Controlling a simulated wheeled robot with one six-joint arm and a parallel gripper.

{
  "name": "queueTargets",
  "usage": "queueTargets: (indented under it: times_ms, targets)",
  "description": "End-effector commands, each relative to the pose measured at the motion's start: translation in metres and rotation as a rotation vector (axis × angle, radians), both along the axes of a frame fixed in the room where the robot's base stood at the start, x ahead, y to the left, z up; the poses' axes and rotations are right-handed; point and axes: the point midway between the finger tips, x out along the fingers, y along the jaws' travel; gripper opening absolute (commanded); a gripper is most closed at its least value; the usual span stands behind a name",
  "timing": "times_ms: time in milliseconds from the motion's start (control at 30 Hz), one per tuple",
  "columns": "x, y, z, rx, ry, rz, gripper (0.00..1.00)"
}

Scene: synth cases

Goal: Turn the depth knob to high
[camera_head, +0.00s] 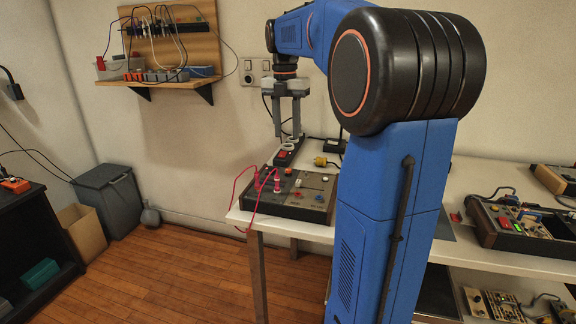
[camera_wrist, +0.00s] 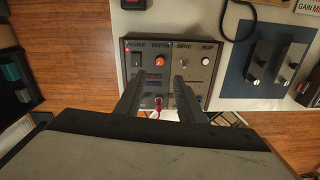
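A dark control panel (camera_wrist: 196,45) shows in the wrist view with printed labels, DEPTH among them. An orange round knob (camera_wrist: 160,60) sits below the DEPTH label; I cannot make out its pointer or setting. My gripper (camera_wrist: 158,80) is open and empty, its two fingers apart over the panel, with the orange knob just beyond and between the tips in the picture. In the head view my gripper (camera_head: 287,134) points down above the far side of the panel (camera_head: 310,212), apart from it. Which knob there is the depth one, I cannot tell.
A red lead with a plug (camera_head: 277,183) stands up from the panel. Other equipment (camera_head: 515,225) is on the white table to the right.

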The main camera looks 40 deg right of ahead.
Motion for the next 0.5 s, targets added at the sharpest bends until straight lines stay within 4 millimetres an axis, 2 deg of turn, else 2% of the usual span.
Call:
queueTargets:
  times_ms: [500]
  targets:
    - [-0.003,-0.001,-0.091,0.0,0.001,-0.001,0.35]
